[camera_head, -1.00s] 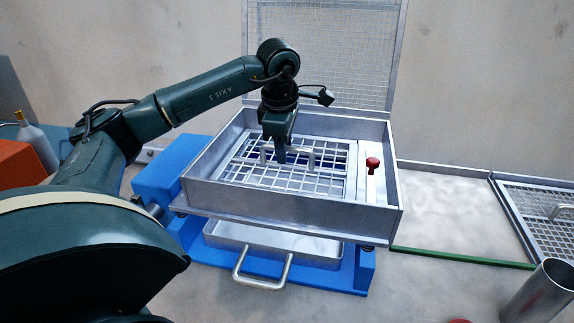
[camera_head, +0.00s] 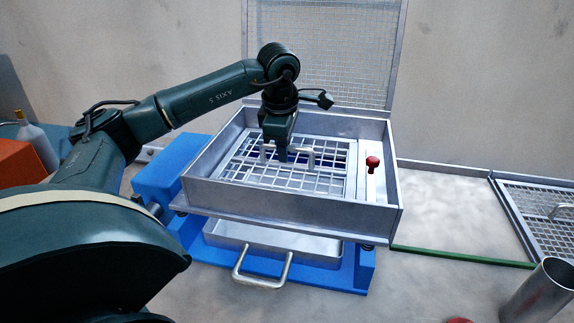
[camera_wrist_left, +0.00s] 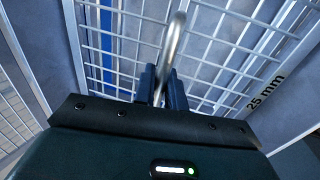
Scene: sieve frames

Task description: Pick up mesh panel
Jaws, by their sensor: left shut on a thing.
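The mesh panel (camera_head: 265,181) is a silver grid lying inside the metal sieve box (camera_head: 300,206). A raised bar handle (camera_head: 311,157) stands on the panel. My left gripper (camera_head: 282,158) reaches down into the box from above, its fingers at the handle. In the left wrist view the fingers (camera_wrist_left: 160,92) are shut on the curved metal handle (camera_wrist_left: 172,45), with the grid (camera_wrist_left: 120,40) beneath. A "25 mm" label (camera_wrist_left: 266,92) shows beside the grid. My right gripper is not in view.
A red knob (camera_head: 373,162) sits on the box's right side. The box rests on a blue frame (camera_head: 160,178), above a tray with a handle (camera_head: 262,284). Another mesh panel (camera_head: 545,218) lies at the right, near a metal cylinder (camera_head: 540,292). An upright mesh (camera_head: 325,50) stands behind.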

